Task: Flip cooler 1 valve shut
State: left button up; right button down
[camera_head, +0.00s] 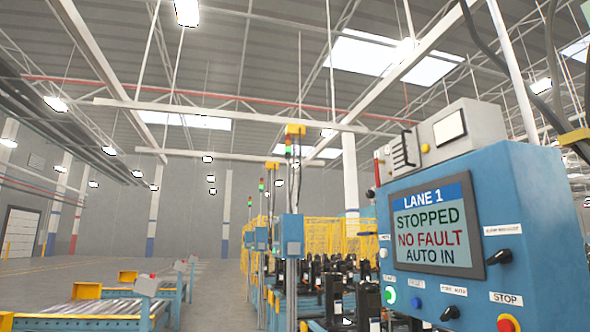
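I cannot make out a cooler 1 valve in the head view. A blue control cabinet (545,235) stands close on the right. Its screen (433,226) reads "LANE 1 STOPPED NO FAULT AUTO IN". Neither of my grippers shows in this view.
The cabinet has a lit green button (390,295) and a red stop button (508,323). A roller conveyor (90,312) is at the lower left. Dark equipment (333,298) stands before a yellow mesh fence (325,238). Open floor (215,290) lies between conveyor and equipment.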

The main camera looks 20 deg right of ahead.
aim_at(376, 161)
jog(key=u, duration=0.35)
jog(key=k, duration=0.5)
jog(key=u, duration=0.4)
jog(key=i, duration=1.95)
jog(key=z, duration=1.55)
jog(key=i, duration=0.7)
jog(key=z, duration=0.8)
